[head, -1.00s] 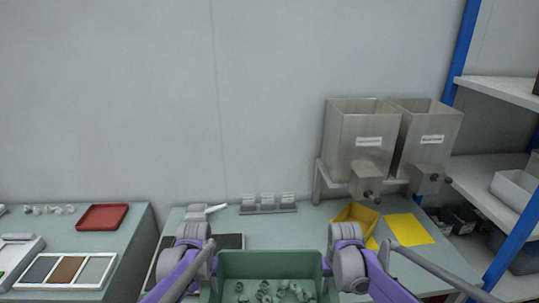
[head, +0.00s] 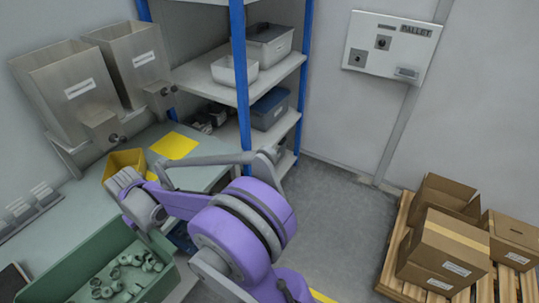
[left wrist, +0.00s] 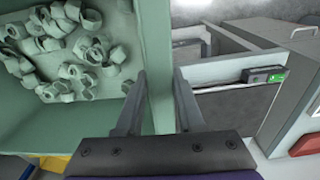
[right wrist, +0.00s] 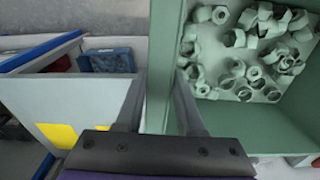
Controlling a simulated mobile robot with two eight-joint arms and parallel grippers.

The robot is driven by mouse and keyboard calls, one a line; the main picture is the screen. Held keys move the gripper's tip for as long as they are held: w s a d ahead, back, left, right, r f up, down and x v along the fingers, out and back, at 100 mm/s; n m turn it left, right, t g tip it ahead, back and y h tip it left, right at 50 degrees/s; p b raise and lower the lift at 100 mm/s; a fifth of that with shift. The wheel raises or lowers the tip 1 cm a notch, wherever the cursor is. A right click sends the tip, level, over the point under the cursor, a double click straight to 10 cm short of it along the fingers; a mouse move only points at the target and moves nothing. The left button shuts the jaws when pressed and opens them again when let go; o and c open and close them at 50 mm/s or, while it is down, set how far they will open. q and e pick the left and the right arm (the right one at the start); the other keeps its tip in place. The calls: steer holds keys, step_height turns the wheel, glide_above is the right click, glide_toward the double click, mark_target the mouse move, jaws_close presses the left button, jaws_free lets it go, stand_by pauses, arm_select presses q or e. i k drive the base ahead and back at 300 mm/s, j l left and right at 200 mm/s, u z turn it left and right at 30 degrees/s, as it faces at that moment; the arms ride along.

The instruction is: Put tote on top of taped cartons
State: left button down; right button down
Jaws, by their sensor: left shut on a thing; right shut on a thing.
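The green tote (head: 82,264), with several grey-green ring-like caps inside, is at the lower left of the head view. My right gripper (right wrist: 160,105) is shut on one side wall of the tote, and its wrist shows above that wall in the head view. My left gripper (left wrist: 159,105) is shut on the opposite wall; it is outside the head view. The taped cartons (head: 452,238) stand on a wooden pallet (head: 393,262) at the lower right of the head view, well apart from the tote. One of them has a tape strip across its top.
A bench (head: 85,207) with steel hoppers (head: 78,88), a yellow bin (head: 124,163) and a yellow sheet (head: 174,146) is at left. A blue-post shelf (head: 242,95) stands between bench and pallet. Grey floor (head: 345,205) is clear before the pallet. A panel (head: 392,47) hangs on the wall.

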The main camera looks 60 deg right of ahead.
mark_target(457, 238)
steer(key=z, duration=5.7)
steer(key=j+z, duration=0.15)
steer(key=j, duration=0.3)
